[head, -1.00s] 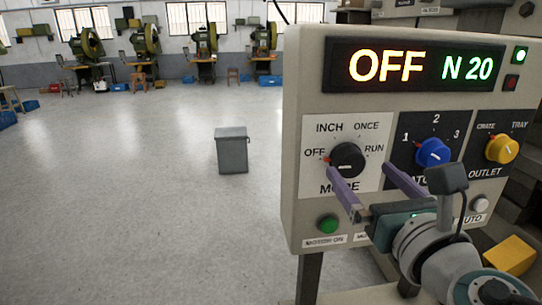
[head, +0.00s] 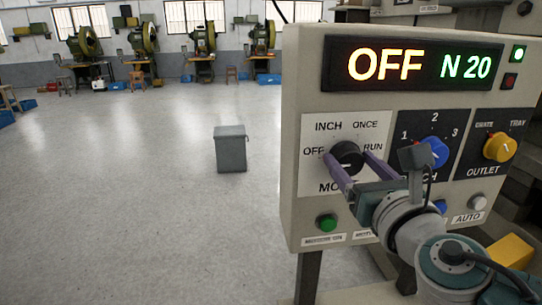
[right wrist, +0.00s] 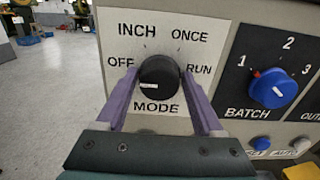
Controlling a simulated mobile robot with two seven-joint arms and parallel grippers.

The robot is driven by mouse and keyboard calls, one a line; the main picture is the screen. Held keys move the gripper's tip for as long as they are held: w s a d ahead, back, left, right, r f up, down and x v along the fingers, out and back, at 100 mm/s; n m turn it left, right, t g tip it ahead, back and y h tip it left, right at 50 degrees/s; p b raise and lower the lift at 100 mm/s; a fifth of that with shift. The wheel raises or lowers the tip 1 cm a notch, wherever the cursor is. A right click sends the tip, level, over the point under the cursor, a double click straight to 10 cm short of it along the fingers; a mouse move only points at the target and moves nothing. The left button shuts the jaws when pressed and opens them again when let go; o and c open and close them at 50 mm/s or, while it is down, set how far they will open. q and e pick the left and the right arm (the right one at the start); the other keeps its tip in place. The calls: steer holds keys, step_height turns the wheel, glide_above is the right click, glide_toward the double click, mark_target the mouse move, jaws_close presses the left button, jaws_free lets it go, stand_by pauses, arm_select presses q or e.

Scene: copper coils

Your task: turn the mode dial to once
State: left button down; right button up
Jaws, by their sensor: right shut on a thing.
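The black mode dial (head: 347,156) is on the white MODE plate (head: 316,125) of the grey control box, with OFF, INCH, ONCE and RUN printed around it. The display (head: 412,66) reads OFF and N 20. My right gripper (head: 349,162) has one purple finger on each side of the dial and is shut on it. In the right wrist view the dial (right wrist: 159,77) sits between the two fingertips, and a pale mark shows on its lower left. The fingers hide part of the dial's sides. My left gripper is not in view.
Right of the mode dial are a blue batch dial (head: 434,153) and a yellow outlet dial (head: 499,147). A green button (head: 326,222) and a white button (head: 477,203) are below. A grey bin (head: 230,149) stands on the open floor at left.

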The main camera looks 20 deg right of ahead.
steer(key=c, duration=0.6)
steer(key=shift+c, duration=0.2)
